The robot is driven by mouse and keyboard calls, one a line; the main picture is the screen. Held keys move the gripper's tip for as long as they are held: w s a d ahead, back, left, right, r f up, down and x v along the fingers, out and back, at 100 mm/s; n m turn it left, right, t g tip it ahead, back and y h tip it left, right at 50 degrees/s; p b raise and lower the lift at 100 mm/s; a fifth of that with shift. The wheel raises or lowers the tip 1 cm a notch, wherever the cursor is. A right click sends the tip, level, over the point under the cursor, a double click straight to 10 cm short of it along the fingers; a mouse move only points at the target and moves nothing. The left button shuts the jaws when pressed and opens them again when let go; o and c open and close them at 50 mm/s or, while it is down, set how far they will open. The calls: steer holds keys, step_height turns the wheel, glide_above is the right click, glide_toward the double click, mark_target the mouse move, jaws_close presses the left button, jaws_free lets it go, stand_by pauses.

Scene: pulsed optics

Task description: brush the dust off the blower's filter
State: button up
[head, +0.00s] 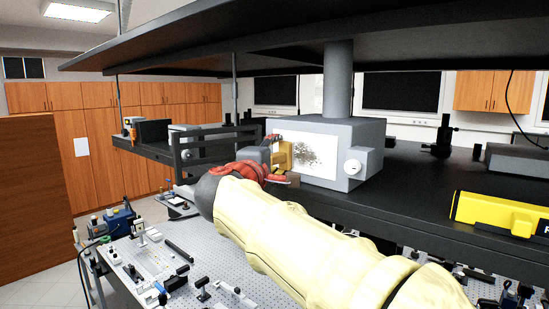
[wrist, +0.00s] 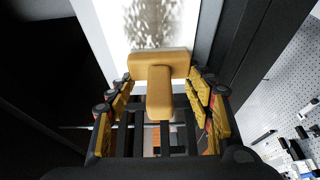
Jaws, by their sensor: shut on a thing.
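The blower (head: 325,135) is a grey box on the dark shelf, with a pipe rising from its top. Its white filter (head: 318,174) faces outward and has a patch of dark dust in its upper middle. The dusty filter (wrist: 186,22) also fills the top of the wrist view. My gripper (head: 268,165) is at the filter's left side, shut on a tan T-shaped brush (head: 286,155). In the wrist view the brush handle (wrist: 160,98) lies between the fingers, with its head toward the filter beside the dust. I cannot tell whether its bristles touch.
A black-railed shelf part (head: 205,148) stands to the left. A yellow device (head: 495,212) is at the right shelf edge. A perforated optics table (head: 150,265) with several small parts lies below. A dark upper shelf (head: 300,35) hangs overhead.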

mark_target(287, 158)
steer(key=shift+s+d+f+b, duration=0.1)
steer(key=shift+s+d+b, duration=1)
steer(key=shift+s, duration=0.1)
steer(key=shift+s+d+b, duration=2.2)
steer(key=shift+s+d, duration=0.25)
steer(key=shift+d, duration=0.15)
steer(key=shift+w, duration=0.1)
steer(key=shift+w+a, duration=3.6)
steer(key=shift+a, duration=0.1)
steer(key=shift+r+p, duration=0.65)
steer(key=shift+r, duration=0.3)
steer(key=shift+s+d+f+b, duration=0.1)
steer(key=shift+s+d+b, duration=0.4)
steer(key=shift+d+b, duration=0.05)
steer(key=shift+s+d+b, duration=2.15)
steer(key=shift+s+d, duration=1.05)
